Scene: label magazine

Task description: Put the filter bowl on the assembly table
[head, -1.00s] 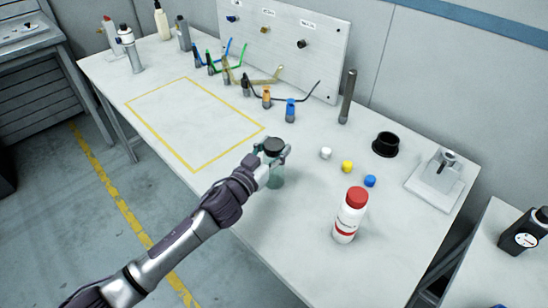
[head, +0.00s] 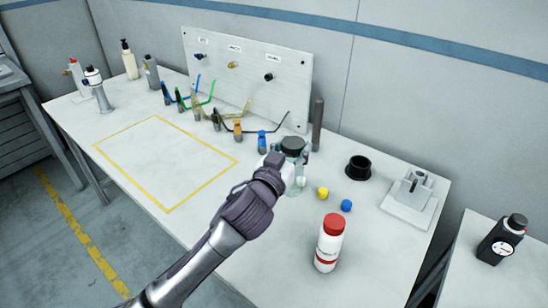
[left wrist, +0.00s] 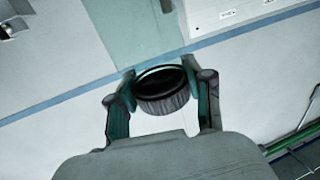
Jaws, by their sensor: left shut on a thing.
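The filter bowl (head: 294,182) appears to be the clear, greenish container with a black ribbed cap, near the middle of the head view. My left gripper (head: 288,160) is shut on it, with the fingers around its sides. In the left wrist view the black top of the filter bowl (left wrist: 162,92) sits between the two fingers of the left gripper (left wrist: 160,88). The bowl looks about upright over the white assembly table (head: 190,245); I cannot tell whether its base touches the tabletop. My right gripper is not in view.
A yellow-outlined area (head: 165,160) on the left is empty. Nearby stand a yellow cap (head: 323,193), a blue cap (head: 346,205), a red-capped white bottle (head: 329,245), a black ring (head: 358,168) and a grey fixture (head: 410,195).

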